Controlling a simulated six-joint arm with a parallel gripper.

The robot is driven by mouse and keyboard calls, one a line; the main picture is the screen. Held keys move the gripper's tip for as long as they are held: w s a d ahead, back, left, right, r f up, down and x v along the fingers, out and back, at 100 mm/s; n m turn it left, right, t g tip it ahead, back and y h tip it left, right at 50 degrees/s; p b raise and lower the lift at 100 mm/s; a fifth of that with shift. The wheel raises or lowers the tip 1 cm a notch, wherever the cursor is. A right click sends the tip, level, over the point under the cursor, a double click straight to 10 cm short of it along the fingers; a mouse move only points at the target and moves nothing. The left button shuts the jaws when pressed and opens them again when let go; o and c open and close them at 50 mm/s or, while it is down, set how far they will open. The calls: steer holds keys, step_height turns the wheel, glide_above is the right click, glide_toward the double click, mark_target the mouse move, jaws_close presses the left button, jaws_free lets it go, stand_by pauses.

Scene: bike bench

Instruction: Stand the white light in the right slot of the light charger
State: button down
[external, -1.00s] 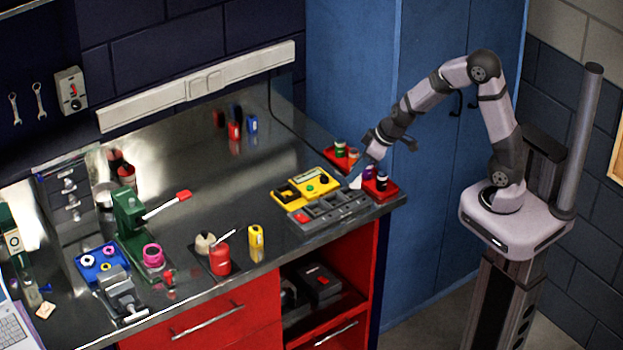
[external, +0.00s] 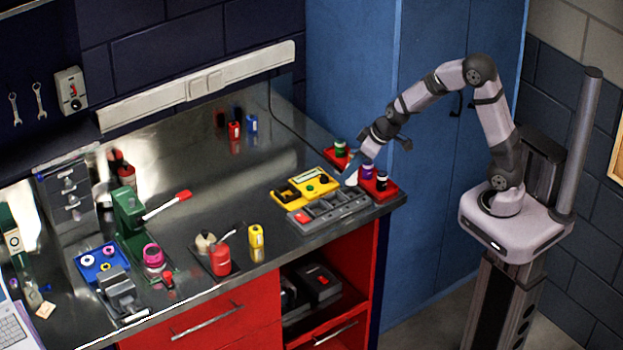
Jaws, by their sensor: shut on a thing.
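My gripper (external: 361,164) reaches down at the bench's right end, pointing down and to the left. It is shut on a small white thing (external: 352,181), apparently the white light, close above the bench. The thing is partly hidden and too small to tell its tilt. A yellow unit (external: 322,175) with dark recesses and a green button lies just left of it. I cannot tell for sure whether this unit is the light charger, and its slots are not clear.
A grey compartment tray (external: 331,211) lies in front of the yellow unit. A red tray (external: 389,190) with small dark and purple bottles stands close right of my gripper. A green-topped bottle (external: 340,147) stands behind. A yellow can-like object (external: 256,236) stands left.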

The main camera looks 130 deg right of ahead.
mark_target(352, 182)
steer(key=shift+f+b, duration=1.7)
steer(key=shift+f, duration=0.5)
steer(key=shift+f+b, duration=0.6)
steer(key=shift+b, duration=0.3)
steer(key=c, duration=1.7)
jaws_free()
steer(key=shift+o, duration=0.2)
steer(key=shift+r, duration=0.1)
steer(key=p+v, duration=0.6)
steer(key=v, duration=0.5)
steer(key=shift+s, duration=0.1)
